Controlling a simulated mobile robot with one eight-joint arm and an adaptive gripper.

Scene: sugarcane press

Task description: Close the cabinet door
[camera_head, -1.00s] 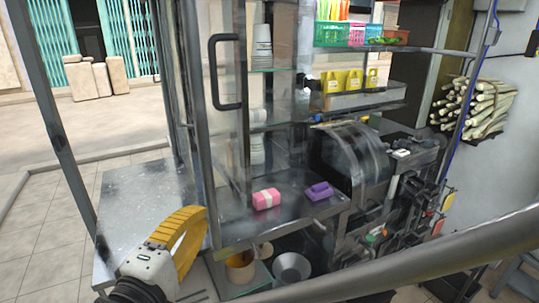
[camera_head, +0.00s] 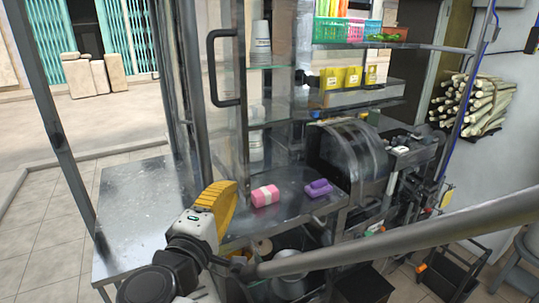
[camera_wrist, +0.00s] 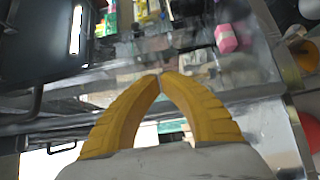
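The cabinet door (camera_head: 227,125) is a tall glass panel with a metal frame at the left of the cabinet in the head view. Its black handle (camera_head: 213,70) is near the panel's upper left. How far the door stands open is hard to tell. My gripper (camera_head: 228,187) has yellow fingers and is low in front of the cabinet, below the handle and apart from it. In the wrist view, the fingertips of my gripper (camera_wrist: 161,76) meet, with nothing seen between them. A dark bar at the left of the wrist view may be a handle.
A pink-and-white pack (camera_head: 265,195) and a purple pack (camera_head: 318,188) lie on the cabinet's metal counter. A metal side table (camera_head: 135,215) stands left of my gripper. A metal bar (camera_head: 400,238) crosses the lower right. Pavement (camera_head: 45,225) at left is clear.

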